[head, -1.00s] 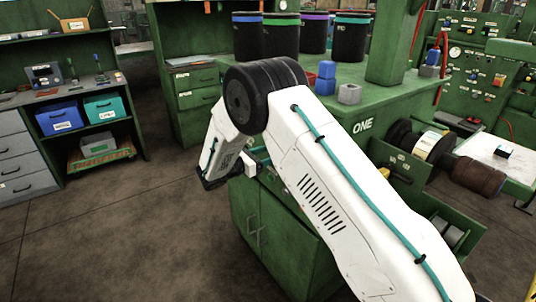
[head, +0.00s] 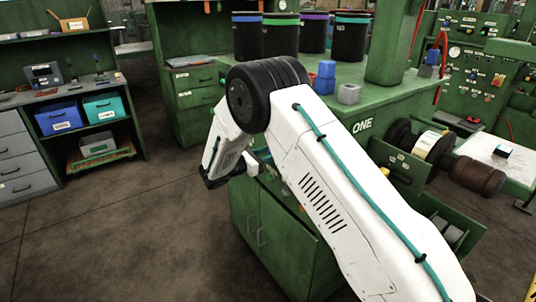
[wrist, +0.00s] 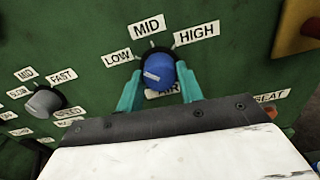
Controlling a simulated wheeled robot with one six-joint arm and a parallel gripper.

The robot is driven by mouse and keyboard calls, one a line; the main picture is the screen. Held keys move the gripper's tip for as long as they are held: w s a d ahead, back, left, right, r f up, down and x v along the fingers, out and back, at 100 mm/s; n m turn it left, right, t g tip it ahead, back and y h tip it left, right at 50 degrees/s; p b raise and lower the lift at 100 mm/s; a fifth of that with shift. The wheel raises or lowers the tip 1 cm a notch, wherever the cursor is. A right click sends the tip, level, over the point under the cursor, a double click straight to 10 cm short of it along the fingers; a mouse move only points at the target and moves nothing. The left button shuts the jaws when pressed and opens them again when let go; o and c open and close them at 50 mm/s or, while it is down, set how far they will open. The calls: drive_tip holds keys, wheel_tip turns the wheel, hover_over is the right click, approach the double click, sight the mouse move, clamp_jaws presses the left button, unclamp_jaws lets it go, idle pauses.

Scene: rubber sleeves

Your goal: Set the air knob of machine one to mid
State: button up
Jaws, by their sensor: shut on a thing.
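The air knob (wrist: 158,72) is blue, on the green front of machine one, above a partly hidden AIR label (wrist: 163,94). LOW (wrist: 117,57), MID (wrist: 149,27) and HIGH (wrist: 197,31) labels stand around it. A pale line on the knob points left, roughly to the LOW side rather than up at MID. My gripper (wrist: 160,88) has its teal fingers on either side of the knob, shut on it. In the head view, my gripper is at the front of machine one (head: 362,126), largely hidden by my arm; the knob is not visible there.
A grey speed knob (wrist: 43,102) sits left of the air knob. Floor (head: 130,220) left of the machine is clear.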

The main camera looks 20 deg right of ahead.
drive_tip(key=shift+m, duration=4.5)
drive_tip(key=o, duration=1)
drive_tip(key=v, duration=0.7)
drive_tip(key=shift+s+a, duration=0.1)
drive_tip(key=shift+a, duration=0.25)
